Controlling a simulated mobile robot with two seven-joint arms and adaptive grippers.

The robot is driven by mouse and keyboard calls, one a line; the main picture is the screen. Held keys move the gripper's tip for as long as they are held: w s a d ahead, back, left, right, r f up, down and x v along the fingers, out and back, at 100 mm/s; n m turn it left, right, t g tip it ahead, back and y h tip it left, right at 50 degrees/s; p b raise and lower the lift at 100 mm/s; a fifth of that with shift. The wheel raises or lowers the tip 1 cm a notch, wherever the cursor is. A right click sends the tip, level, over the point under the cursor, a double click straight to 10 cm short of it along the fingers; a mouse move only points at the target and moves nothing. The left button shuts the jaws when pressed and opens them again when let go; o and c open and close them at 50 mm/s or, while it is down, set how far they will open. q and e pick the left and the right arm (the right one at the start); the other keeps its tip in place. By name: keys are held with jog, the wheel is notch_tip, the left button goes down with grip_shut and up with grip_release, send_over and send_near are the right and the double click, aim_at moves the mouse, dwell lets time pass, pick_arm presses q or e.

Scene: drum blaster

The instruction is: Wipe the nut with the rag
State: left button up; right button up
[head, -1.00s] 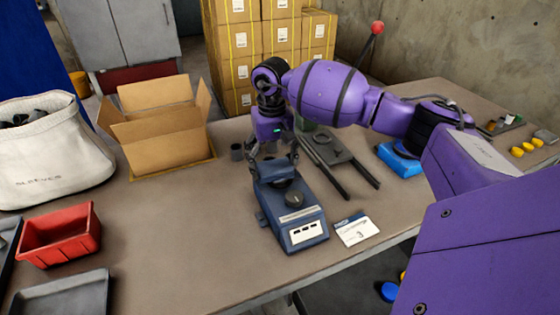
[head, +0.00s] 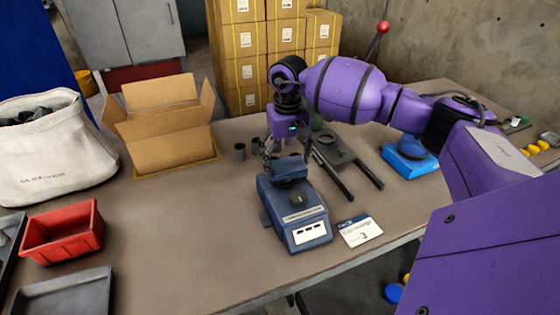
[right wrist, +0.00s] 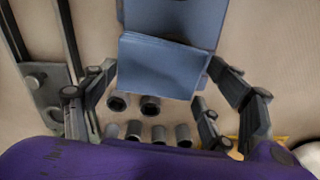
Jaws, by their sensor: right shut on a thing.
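My right gripper (head: 287,160) is over the back of a blue boxy device (head: 300,230) on the table. It is shut on a flat blue piece that looks like the folded rag (head: 291,167). The rag (right wrist: 165,65) also shows between the fingers in the right wrist view. It is above the device; whether it touches is unclear. A dark round part (head: 296,200) sits on the device just in front of the rag. I cannot tell whether it is the nut, and no other nut is plain. My left gripper is not in view.
Several dark hollow cylinders (right wrist: 150,104) stand behind the gripper. A grey two-railed fixture (head: 338,150) and a blue object (head: 408,158) lie to the right. A white card (head: 360,230), open carton (head: 168,150) and red bin (head: 62,233) are nearby. The left-middle table is clear.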

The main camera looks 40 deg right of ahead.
aim_at(276, 165)
jog(key=shift+s+d, duration=0.2)
jog(key=shift+d, duration=0.25)
jog(key=shift+w+a, duration=0.25)
jog(key=shift+a, duration=0.45)
jog(key=shift+w+a, duration=0.3)
jog(key=shift+a, duration=0.4)
jog(key=shift+w+a, duration=0.25)
jog(key=shift+a, duration=0.45)
jog(key=shift+d, duration=0.15)
jog(key=shift+s+d+b, duration=0.1)
jog(key=shift+s+d, duration=0.15)
jog(key=shift+d, duration=0.4)
jog(key=shift+s+d+b, duration=0.15)
jog(key=shift+s+d, duration=0.15)
jog(key=shift+d, duration=0.35)
jog(key=shift+s+d+b, duration=0.1)
jog(key=shift+s+d, duration=0.15)
jog(key=shift+d, duration=0.4)
jog(key=shift+r, duration=0.1)
